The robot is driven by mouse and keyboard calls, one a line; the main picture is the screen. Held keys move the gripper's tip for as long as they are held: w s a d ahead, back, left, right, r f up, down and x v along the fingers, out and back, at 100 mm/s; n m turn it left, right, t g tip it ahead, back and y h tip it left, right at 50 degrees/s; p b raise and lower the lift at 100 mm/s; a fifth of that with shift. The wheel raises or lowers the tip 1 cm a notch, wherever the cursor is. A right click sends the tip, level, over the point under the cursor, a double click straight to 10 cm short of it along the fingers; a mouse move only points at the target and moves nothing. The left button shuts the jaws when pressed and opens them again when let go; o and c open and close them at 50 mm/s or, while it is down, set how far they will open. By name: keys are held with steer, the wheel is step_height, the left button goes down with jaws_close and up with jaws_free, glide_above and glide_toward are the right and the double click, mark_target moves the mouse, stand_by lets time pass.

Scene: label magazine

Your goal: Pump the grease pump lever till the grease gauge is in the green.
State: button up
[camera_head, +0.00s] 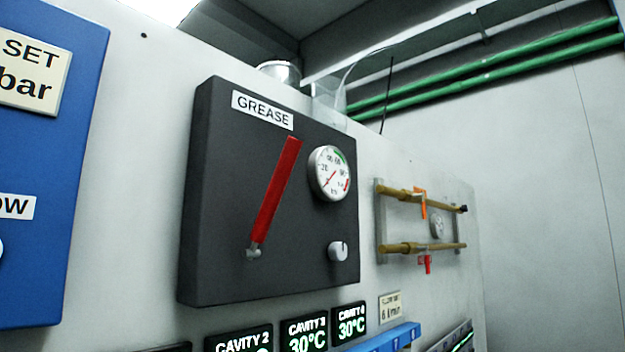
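A dark grey box labelled GREASE (215,200) is mounted on a pale wall panel. Its red lever (275,195) pivots at the lower left and leans up to the right. The round white grease gauge (331,174) is at the box's upper right, with a green arc near the top and a red mark at the lower right. Its thin red needle seems to point to the lower left, outside the green, but it is small. My gripper is not in view, and nothing touches the lever.
A silver knob (338,251) sits below the gauge. A blue panel (60,180) is on the left. Brass pipes (420,248) with red and orange handles are on the right. Temperature displays (305,335) and a blue bar (385,340) lie below. The space before the lever looks clear.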

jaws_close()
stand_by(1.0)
